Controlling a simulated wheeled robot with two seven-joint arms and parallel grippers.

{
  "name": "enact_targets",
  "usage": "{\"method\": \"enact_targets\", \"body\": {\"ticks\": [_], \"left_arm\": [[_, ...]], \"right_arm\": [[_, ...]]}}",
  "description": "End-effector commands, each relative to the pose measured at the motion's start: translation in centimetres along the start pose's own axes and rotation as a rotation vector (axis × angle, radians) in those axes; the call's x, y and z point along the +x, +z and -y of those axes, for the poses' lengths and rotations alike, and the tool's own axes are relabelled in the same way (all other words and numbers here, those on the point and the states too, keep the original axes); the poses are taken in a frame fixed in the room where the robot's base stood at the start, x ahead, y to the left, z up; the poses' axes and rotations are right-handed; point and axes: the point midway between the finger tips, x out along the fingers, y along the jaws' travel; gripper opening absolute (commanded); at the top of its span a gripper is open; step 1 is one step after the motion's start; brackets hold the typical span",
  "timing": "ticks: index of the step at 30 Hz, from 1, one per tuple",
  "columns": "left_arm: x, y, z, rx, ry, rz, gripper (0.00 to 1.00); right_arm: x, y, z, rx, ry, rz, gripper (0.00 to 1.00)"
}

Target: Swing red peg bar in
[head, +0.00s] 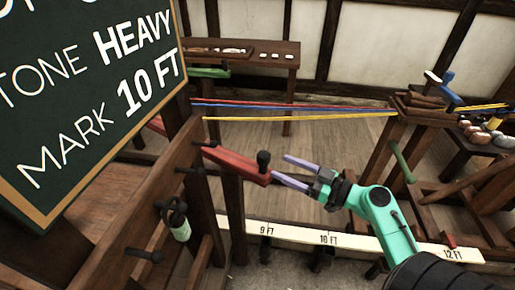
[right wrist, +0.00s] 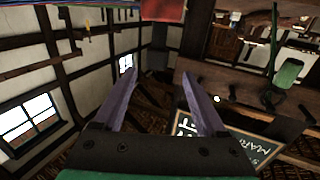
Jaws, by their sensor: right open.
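The red peg bar (head: 236,164) sticks out to the right from the wooden frame at the middle of the head view, with a dark upright knob (head: 263,158) near its free end. My right gripper (head: 280,168) is open and empty, its two pale purple fingers pointing left, close to the bar's free end. I cannot tell whether they touch it. In the right wrist view the open fingers (right wrist: 157,80) stand apart with nothing between them. A red block-like surface (right wrist: 162,9) at the top edge there looks like the bar's end. My left gripper is not in view.
Red, blue and yellow strands (head: 300,115) stretch across behind the bar to a wooden stand (head: 400,120). A white marked beam (head: 350,241) lies below. A chalkboard (head: 85,90) and a pegged rail (head: 135,240) fill the left. A bench (head: 285,60) stands behind.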

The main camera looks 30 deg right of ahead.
Motion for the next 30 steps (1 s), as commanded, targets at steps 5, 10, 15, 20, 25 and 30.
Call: {"method": "enact_targets", "body": {"ticks": [5, 10, 15, 20, 25, 30], "left_arm": [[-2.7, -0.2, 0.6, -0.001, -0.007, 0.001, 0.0], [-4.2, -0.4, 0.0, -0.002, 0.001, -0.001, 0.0], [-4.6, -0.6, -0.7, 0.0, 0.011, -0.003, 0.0], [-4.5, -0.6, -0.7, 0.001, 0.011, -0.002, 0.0], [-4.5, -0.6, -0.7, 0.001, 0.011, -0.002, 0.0], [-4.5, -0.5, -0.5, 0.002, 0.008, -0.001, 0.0]], "right_arm": [[5.0, -0.8, -0.1, -0.001, 0.0, -0.001, 0.74], [9.1, -0.6, -0.1, 0.0, 0.002, 0.0, 0.74], [11.0, -0.1, -0.1, 0.001, 0.003, 0.001, 0.74], [11.2, 0.1, -0.1, 0.0, 0.003, 0.003, 0.74], [11.1, 0.1, -0.1, 0.0, 0.003, 0.002, 0.43], [11.1, 0.1, -0.1, 0.0, 0.003, 0.002, 0.0]]}}
